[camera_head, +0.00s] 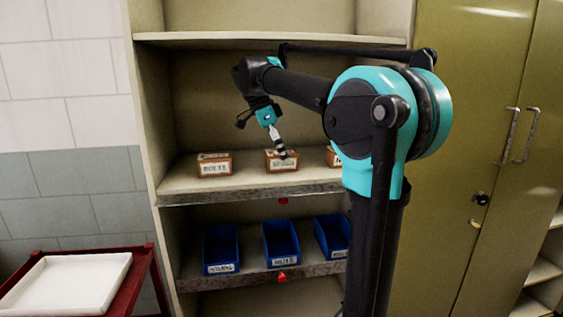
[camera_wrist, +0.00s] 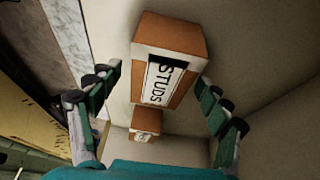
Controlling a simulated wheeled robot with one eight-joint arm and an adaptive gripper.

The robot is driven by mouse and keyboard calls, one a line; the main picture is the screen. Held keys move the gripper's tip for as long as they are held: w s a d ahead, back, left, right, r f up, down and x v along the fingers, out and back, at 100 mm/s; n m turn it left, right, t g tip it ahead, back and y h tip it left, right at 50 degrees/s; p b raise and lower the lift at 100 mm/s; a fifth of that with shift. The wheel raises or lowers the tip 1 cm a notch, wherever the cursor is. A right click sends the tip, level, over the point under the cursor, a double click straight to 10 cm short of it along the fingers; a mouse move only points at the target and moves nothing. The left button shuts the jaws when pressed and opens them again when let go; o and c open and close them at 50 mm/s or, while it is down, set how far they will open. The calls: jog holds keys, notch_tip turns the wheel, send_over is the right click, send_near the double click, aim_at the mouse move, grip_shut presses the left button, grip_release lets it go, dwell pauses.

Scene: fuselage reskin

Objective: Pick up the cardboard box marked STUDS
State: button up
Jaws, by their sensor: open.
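The cardboard box marked STUDS (camera_head: 282,166) stands on the upper shelf, the middle one of three boxes in a row. In the wrist view the STUDS box (camera_wrist: 168,38) is large, brown, with a white label facing the camera. My gripper (camera_head: 281,150) is over the front of this box in the head view and hides part of it. In the wrist view my gripper (camera_wrist: 158,77) is open, one finger to each side of the box's label end. I cannot tell whether a finger touches it.
A box marked BOLTS (camera_head: 215,165) stands to the left; another box (camera_head: 333,157) is partly behind my arm. A second box (camera_wrist: 147,121) shows in the wrist view. Blue bins (camera_head: 221,249) sit on the lower shelf. A white tray (camera_head: 66,283) lies on a red cart (camera_head: 137,277).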

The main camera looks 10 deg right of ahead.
jog(key=shift+f, duration=0.25)
dwell(0.4)
jog(key=c, duration=1.7)
